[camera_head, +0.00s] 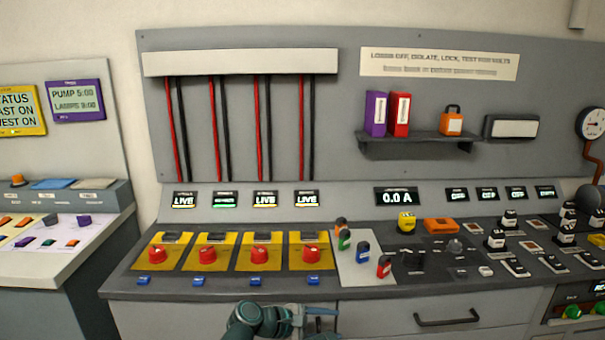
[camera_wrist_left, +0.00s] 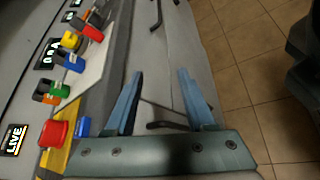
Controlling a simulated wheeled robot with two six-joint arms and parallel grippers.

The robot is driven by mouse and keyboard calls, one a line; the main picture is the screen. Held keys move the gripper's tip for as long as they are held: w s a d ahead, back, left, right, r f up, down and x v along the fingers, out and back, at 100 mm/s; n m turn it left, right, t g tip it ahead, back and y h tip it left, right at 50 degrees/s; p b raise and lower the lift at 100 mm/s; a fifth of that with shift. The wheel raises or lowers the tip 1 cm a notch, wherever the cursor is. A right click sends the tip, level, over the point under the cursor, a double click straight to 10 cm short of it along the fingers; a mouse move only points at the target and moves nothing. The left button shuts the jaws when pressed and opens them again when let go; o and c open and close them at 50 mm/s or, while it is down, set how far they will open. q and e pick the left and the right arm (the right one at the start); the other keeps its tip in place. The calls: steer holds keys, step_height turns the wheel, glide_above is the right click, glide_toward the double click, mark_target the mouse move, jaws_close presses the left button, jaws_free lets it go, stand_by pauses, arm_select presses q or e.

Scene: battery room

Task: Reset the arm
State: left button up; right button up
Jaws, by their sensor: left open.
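My left gripper (camera_head: 322,322) is low in the middle of the head view, in front of the console's front edge. In the left wrist view its two blue fingers (camera_wrist_left: 160,75) stand apart with nothing between them. The gripper is empty, in front of the grey drawer fronts and beside the console edge. The forearm runs out of the bottom of the head view. My right gripper does not show in either view.
The grey console (camera_head: 225,290) carries red knobs (camera_head: 260,252) on yellow plates and small blue blocks (camera_head: 255,281) near its edge. Coloured padlock-like pieces stand on a pale plate (camera_head: 348,272). A drawer handle (camera_head: 447,321) sticks out at right. Tiled floor (camera_wrist_left: 245,60) is clear.

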arm_select(q)
steer(key=s+a+f+m+g+y, duration=0.1)
steer(key=s+a+f+m+y, duration=0.3)
steer(key=a, duration=0.4)
steer(key=s+a+f+m+g+y, duration=0.2)
steer(key=a+f+m+y, duration=0.3)
steer(key=a, duration=0.3)
steer(key=s+a+f+m+g+y, duration=0.1)
steer(key=s+a+f+m+y, duration=0.3)
steer(key=a, duration=0.4)
steer(key=s+d+r+m+g, duration=0.1)
steer(key=s+d+m, duration=0.4)
steer(key=d, duration=0.7)
step_height(320, 180, up, 16)
steer(key=p, duration=1.6)
steer(key=shift+a+y+p, duration=0.3)
steer(key=shift+a+p, duration=0.05)
steer(key=shift+s, duration=0.1)
